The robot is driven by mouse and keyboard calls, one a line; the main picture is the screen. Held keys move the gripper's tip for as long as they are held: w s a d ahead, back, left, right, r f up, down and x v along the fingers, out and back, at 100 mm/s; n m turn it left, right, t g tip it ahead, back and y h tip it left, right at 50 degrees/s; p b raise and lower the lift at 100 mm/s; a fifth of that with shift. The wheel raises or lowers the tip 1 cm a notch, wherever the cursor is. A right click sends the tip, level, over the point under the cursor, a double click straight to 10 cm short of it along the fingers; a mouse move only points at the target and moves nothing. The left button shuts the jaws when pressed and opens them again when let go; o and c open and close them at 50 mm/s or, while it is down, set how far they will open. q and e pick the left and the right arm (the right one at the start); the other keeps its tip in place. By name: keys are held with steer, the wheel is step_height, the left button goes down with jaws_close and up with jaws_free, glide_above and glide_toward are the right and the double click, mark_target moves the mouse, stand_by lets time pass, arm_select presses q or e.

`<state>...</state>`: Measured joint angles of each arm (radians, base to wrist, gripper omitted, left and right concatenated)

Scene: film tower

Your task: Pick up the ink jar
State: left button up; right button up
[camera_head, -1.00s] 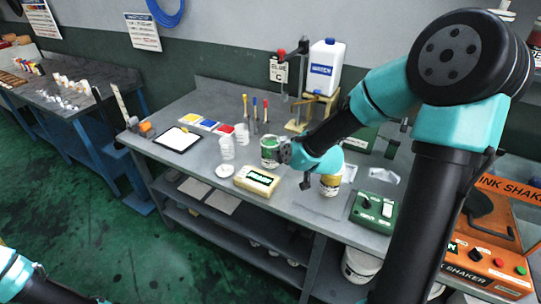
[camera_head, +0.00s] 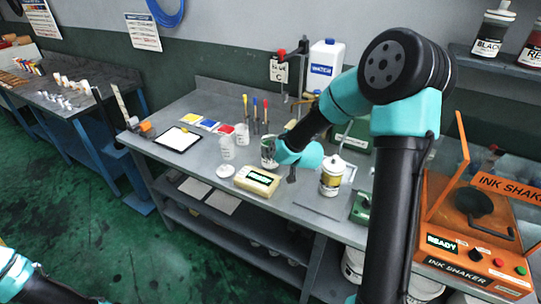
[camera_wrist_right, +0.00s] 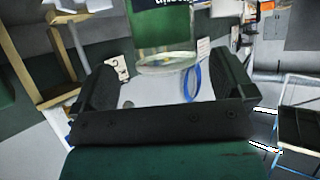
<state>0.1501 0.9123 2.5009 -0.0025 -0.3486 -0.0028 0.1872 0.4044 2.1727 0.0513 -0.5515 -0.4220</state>
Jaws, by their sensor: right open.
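A clear jar with green showing (camera_wrist_right: 163,32) fills the top middle of the right wrist view, between and beyond the two fingers, and its printed label is upside down. In the head view, a jar (camera_head: 268,150) stands on the bench, partly hidden by my right gripper (camera_head: 280,153). My right gripper (camera_wrist_right: 164,72) is open, its dark fingers spread on either side of the jar, with a gap showing. Another jar with a yellow-brown label (camera_head: 331,177) stands to the right. My left arm shows at the lower left, its gripper out of frame.
A cream block with a green label (camera_head: 257,181) and a round white lid (camera_head: 227,171) lie near the bench front. White cups (camera_head: 228,147) stand left of the jar. The orange ink shaker (camera_head: 470,225) is at right; shelf jars (camera_head: 489,33) are at upper right.

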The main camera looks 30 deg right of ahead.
mark_target(266, 137)
steer(key=shift+x, duration=2.55)
steer(key=shift+a, duration=0.15)
steer(key=c, duration=1.1)
steer(key=shift+r, duration=0.1)
steer(key=shift+r, duration=1.9)
steer(key=s+a, duration=0.2)
steer(key=s, duration=0.2)
steer(key=s+a, duration=0.3)
steer(key=s, duration=0.2)
steer(key=s+a+r, duration=0.1)
steer(key=s+a, duration=0.2)
steer(key=s, duration=0.1)
steer(key=shift+s+a, duration=0.2)
steer(key=shift+s, duration=0.15)
